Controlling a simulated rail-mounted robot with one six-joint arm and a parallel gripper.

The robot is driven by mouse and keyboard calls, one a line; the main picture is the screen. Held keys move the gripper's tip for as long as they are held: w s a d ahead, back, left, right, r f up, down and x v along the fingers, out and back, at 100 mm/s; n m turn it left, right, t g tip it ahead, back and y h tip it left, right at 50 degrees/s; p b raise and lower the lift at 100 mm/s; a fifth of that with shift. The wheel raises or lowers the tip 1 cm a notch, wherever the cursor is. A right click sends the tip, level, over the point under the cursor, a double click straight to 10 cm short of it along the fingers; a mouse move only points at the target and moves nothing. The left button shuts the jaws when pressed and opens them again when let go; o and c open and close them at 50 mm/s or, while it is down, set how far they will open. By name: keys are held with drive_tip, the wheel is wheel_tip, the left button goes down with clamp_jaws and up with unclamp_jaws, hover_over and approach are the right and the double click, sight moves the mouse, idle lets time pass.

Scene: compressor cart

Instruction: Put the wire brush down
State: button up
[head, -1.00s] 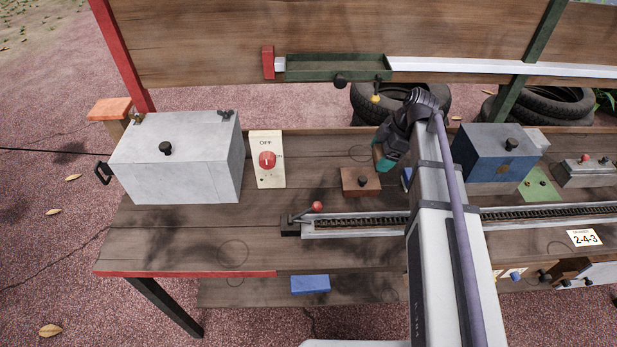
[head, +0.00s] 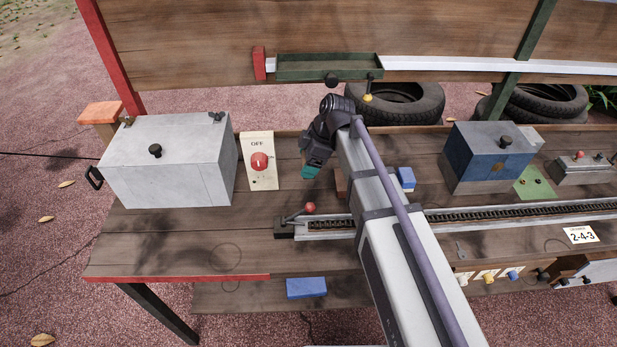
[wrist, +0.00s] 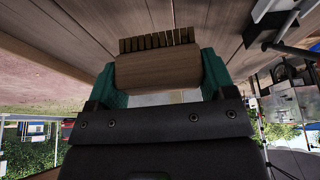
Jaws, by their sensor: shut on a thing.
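The wire brush (wrist: 158,70), a wooden block with a row of short tan bristles, sits between the teal fingers of my gripper (wrist: 160,76) in the wrist view. The fingers are shut on its two sides. In the head view my gripper (head: 310,172) hangs over the wooden bench (head: 180,235), between the OFF switch panel and the rail track. The brush itself is not clearly visible there. Bench planks show beyond the bristles in the wrist view; I cannot tell the exact height of the brush above them.
A grey lidded box (head: 170,165) and the switch panel (head: 260,168) stand left of my gripper. A red-knobbed lever (head: 310,208) and chain track (head: 520,211) lie in front. A small blue block (head: 406,178) and a blue box (head: 488,158) are right. The front-left bench is clear.

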sight(309, 184)
wheel_tip(309, 184, down, 6)
drive_tip(key=b, duration=0.5)
drive_tip(key=shift+r, duration=0.3)
drive_tip(key=shift+f, duration=0.25)
drive_tip(key=o, duration=0.9)
drive_tip(key=shift+o, duration=0.2)
drive_tip(key=shift+r, duration=0.1)
drive_tip(key=p+v, duration=1.2)
drive_tip(key=v, duration=0.1)
drive_tip(key=s+d+f+m+h, duration=0.2)
drive_tip(key=s+d+m+h, duration=0.2)
drive_tip(key=s+d+m, duration=0.8)
drive_tip(key=s+m, duration=0.3)
drive_tip(key=m, duration=0.3)
drive_tip(key=shift+s+d+m+h, duration=0.3)
drive_tip(key=shift+d+m, duration=0.05)
drive_tip(key=shift+m, duration=0.05)
